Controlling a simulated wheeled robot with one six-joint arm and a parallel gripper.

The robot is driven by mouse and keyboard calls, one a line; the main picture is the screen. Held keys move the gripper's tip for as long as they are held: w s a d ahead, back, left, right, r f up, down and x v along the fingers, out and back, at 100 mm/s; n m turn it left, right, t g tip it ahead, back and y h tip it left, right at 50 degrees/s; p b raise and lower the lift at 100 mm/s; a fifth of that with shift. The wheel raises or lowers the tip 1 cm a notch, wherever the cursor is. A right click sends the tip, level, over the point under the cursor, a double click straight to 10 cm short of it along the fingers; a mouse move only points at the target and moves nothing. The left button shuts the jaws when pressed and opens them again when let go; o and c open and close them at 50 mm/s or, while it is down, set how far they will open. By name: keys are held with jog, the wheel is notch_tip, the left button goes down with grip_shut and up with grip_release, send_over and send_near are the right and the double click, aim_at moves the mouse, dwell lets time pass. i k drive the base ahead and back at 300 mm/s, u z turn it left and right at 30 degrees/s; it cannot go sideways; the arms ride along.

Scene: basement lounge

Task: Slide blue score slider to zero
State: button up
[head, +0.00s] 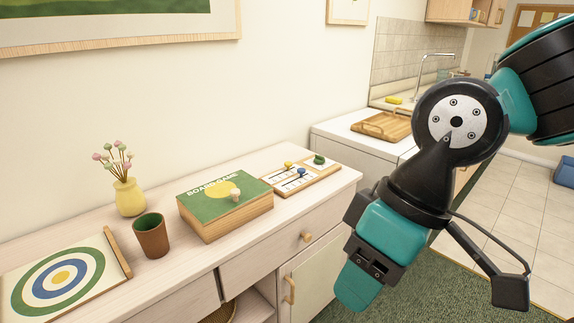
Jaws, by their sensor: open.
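The score board (327,176) is a light wooden tray with white marked strips, lying on the sideboard near its right end. The blue score slider (301,173) is a small knob on the nearer strip, around the middle or right part of its track. The strip's marks are too small to read, so I cannot tell its value. A yellow slider (288,165) sits on the farther strip. My gripper (364,275) hangs in front of the sideboard, right of and below the board in the picture, pointing down. It is open, apart from the board; its fingertips are not clearly shown.
A dark green item (319,159) lies at the board's far end. A brown cup (151,236), yellow vase (129,198) and target board (60,281) stand farther left.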

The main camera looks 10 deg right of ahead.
aim_at(300, 170)
jog(key=u, duration=0.05)
jog(key=i, duration=1.1)
jog(key=z, duration=0.3)
